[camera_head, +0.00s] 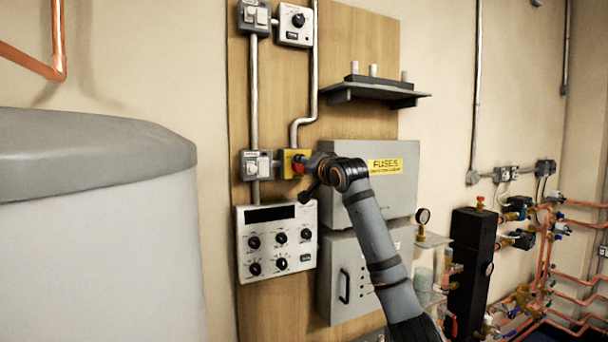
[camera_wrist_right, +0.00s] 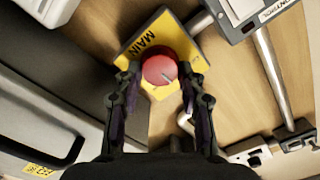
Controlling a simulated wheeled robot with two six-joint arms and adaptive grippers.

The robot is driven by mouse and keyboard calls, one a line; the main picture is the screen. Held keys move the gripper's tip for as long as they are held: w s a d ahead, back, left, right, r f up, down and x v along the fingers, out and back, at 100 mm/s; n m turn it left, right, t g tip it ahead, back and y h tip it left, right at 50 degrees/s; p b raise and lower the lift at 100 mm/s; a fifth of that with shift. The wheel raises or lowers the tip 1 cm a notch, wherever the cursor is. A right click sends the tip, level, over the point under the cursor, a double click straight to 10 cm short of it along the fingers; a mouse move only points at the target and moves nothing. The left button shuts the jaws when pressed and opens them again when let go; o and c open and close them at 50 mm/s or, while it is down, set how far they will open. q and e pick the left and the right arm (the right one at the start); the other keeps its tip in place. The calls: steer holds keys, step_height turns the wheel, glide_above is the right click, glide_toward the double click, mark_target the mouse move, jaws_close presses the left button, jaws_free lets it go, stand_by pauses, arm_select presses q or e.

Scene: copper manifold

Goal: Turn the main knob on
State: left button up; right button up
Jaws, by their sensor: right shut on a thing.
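The main knob is a round red knob (camera_wrist_right: 160,70) on a yellow plate marked "MAIN" (camera_wrist_right: 165,35) in the right wrist view. In the head view the yellow box (camera_head: 287,163) is on the wooden board, and a bit of the red knob (camera_head: 298,166) shows beside my gripper. My right gripper (camera_wrist_right: 160,80) has one finger on each side of the red knob and is shut on it. In the head view my right gripper (camera_head: 308,172) reaches the box from the right and partly hides it. My left gripper is not in view.
A grey fuse box (camera_head: 375,205) is right of the knob, behind my right arm. A control panel with several black knobs (camera_head: 277,245) is below. A grey switch (camera_head: 256,165) is just left. A large white tank (camera_head: 100,240) fills the left side.

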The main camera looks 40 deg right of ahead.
steer(key=shift+f+m+b, duration=0.2)
steer(key=shift+m+b, duration=2.75)
steer(key=shift+m, duration=1.65)
steer(key=shift+d, duration=0.1)
steer(key=o, duration=1.2)
steer(key=shift+c, duration=0.2)
steer(key=v, duration=1.2)
